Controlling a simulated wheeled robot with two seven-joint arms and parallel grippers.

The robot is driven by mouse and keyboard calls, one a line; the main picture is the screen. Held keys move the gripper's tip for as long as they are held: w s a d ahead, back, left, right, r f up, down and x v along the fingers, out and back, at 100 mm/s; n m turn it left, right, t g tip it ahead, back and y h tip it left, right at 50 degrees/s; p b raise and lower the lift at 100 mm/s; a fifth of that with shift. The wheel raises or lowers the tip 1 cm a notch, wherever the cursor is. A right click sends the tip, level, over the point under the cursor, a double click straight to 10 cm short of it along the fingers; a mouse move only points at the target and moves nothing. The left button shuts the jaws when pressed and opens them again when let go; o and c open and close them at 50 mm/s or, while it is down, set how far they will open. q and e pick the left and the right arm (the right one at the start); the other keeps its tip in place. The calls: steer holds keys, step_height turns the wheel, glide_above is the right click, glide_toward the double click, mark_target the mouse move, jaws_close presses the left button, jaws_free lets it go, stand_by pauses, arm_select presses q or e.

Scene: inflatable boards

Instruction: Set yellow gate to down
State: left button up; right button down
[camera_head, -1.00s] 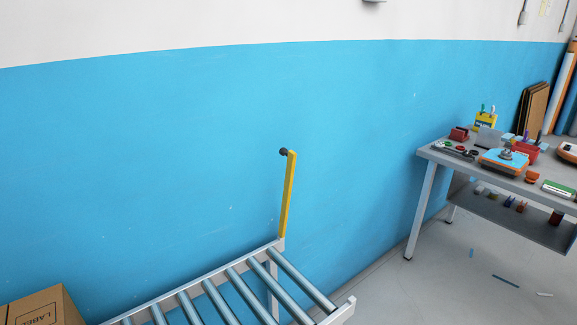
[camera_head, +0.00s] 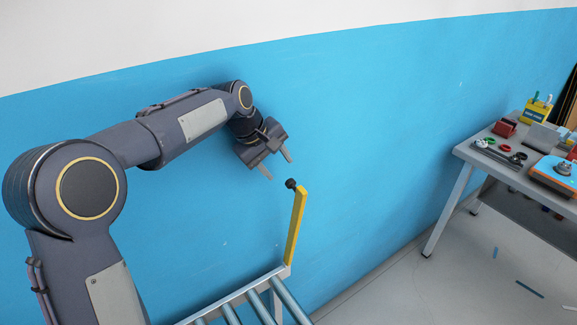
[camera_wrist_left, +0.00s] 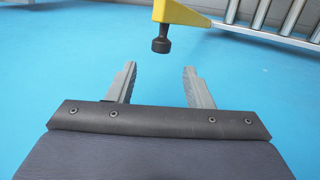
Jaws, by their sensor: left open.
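The yellow gate (camera_head: 296,228) is an upright yellow bar at the end of the roller conveyor (camera_head: 232,297), with a black knob (camera_head: 291,184) at its top. My left gripper (camera_head: 277,167) is open and empty, just above and to the left of the knob in the head view. In the left wrist view the gate's yellow end (camera_wrist_left: 180,14) and its black knob (camera_wrist_left: 161,44) appear beyond the two open fingers (camera_wrist_left: 158,84), apart from them. My right gripper is not in view.
A grey workbench (camera_head: 470,152) with tools, a red box and a yellow holder (camera_head: 537,112) stands at the right. The blue wall (camera_head: 370,120) is behind the gate. Bare floor lies between conveyor and bench.

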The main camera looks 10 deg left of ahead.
mark_target(288, 180)
arm_select(q)
steer(key=p+x, duration=0.1)
steer(key=x, duration=0.5)
steer(key=shift+d+f, duration=0.15)
steer(key=shift+f, duration=0.1)
jaws_close()
